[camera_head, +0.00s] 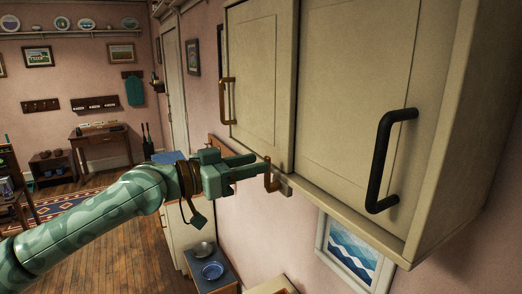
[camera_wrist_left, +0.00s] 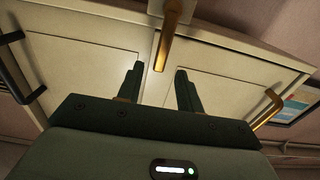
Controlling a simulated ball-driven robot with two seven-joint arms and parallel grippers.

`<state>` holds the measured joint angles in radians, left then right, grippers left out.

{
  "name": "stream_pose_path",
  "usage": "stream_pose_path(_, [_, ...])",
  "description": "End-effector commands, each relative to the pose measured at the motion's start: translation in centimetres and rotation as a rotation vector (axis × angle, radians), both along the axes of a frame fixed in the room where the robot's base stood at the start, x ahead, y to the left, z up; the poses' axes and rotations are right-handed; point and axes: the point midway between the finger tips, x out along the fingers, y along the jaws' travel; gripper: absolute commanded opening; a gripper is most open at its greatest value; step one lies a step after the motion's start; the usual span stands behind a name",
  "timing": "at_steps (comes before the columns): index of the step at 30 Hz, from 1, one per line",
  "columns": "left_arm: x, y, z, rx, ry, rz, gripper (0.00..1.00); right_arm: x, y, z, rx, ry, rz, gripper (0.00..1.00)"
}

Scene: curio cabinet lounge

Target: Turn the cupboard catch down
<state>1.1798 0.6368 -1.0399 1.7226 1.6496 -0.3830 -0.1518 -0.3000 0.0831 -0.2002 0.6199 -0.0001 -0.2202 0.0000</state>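The cupboard (camera_head: 340,110) has two cream doors and hangs on the wall at the right of the head view. The brass catch (camera_head: 270,182) sits at its lower edge near the join of the doors, and its lever points up. In the left wrist view the catch (camera_wrist_left: 170,38) comes in from the top, its free end lying between the fingertips with gaps on both sides. My left gripper (camera_head: 257,165) is open, its fingertips close to the lever; the left wrist view shows both fingers (camera_wrist_left: 159,70) apart. I cannot tell whether they touch it. My right gripper is out of view.
A brass handle (camera_head: 226,100) is on the left door and a black handle (camera_head: 381,160) on the right door. Below are a dark-topped stand (camera_head: 222,284) with bowls and a blue wave picture (camera_head: 350,243). Open wooden floor (camera_head: 125,245) lies at left.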

Motion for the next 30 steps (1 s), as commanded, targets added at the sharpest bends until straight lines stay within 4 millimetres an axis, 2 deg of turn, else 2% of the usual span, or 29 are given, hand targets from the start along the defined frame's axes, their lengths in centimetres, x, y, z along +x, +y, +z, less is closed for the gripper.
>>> stream_pose_path(3, [0.9,-1.5,0.2,0.0,0.0,0.0,0.36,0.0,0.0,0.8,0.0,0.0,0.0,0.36])
stream_pose_path(6, [1.3,-2.2,0.1,-0.001,-0.001,0.001,0.36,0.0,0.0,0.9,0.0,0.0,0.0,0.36])
stream_pose_path(16, [1.5,-2.5,-0.1,0.001,-0.001,0.001,0.36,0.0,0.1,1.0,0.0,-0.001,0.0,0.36])
stream_pose_path(20, [1.5,-2.5,-0.1,0.001,-0.001,0.001,0.0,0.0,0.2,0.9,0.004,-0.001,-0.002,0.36])
stream_pose_path(30, [1.4,-2.5,-0.1,0.01,-0.019,0.001,0.0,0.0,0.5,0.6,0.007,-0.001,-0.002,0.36])
